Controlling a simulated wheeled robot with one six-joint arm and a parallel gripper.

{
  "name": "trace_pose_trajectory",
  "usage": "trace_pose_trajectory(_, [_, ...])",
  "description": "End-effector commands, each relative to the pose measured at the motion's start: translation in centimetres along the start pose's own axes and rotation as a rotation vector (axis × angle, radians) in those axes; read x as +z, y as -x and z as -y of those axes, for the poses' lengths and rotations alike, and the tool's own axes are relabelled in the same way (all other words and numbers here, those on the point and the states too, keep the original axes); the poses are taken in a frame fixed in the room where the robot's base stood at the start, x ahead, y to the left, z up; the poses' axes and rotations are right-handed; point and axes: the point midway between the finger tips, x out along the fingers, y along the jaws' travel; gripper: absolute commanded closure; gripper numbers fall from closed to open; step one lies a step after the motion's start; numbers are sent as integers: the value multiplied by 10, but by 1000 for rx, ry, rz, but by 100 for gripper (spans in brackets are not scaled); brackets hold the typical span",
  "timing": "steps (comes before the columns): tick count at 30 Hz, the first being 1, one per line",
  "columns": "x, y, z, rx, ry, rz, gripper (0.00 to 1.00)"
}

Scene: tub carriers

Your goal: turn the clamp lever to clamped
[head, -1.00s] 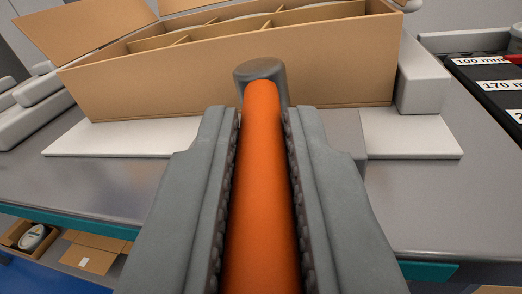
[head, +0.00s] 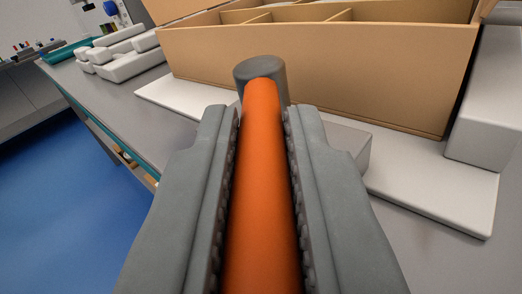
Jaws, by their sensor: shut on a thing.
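The clamp lever (head: 264,190) is an orange rod that runs from the bottom of the head view up to a dark grey round hub (head: 260,72). My gripper (head: 262,115) is shut on the orange rod, with one ridged jaw on each side of it. The hub stands in front of a cardboard box and partly hides it. A grey block (head: 348,147) shows to the right, partly behind the right jaw. No marking of the lever's positions shows.
An open cardboard box (head: 320,75) with dividers stands on a white base plate (head: 440,190). A white block (head: 488,110) is at its right end. White padded pieces (head: 125,55) lie on the grey bench (head: 110,105) at left. Blue floor (head: 60,200) is clear at lower left.

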Motion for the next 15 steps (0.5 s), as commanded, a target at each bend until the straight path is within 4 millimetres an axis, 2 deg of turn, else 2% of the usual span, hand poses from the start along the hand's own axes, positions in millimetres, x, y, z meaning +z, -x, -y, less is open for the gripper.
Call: trace_pose_trajectory(15, [-4, -3, -20, -271, 1, 54, 100])
